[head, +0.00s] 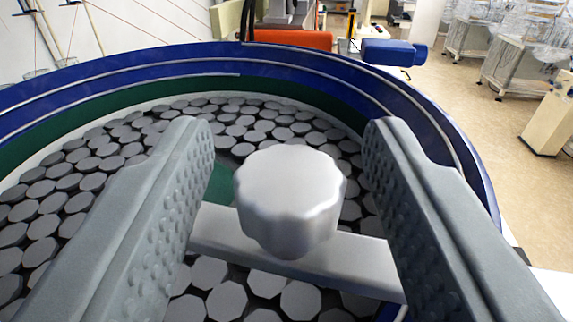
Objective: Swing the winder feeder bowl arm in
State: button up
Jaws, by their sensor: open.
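The winder feeder bowl (438,122) fills most of the head view, with a blue rim wall and a green inner band. A flat grey bar, the bowl arm (345,265), crosses above the parts in the bowl. A light grey fluted knob (290,195) stands on the bar. My gripper (285,140) is open, with one grey dimpled finger on each side of the knob. Gaps show between the knob and both fingers. The ends of the bar pass behind the fingers and are hidden.
Many dark grey disc-like parts (225,298) cover the bowl floor. Behind the rim are an orange block (292,40) and a blue cylinder-like unit (395,51). Wrapped carts (520,70) stand at the upper right, with open floor (460,95) before them.

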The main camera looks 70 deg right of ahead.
jog(key=v, duration=1.7)
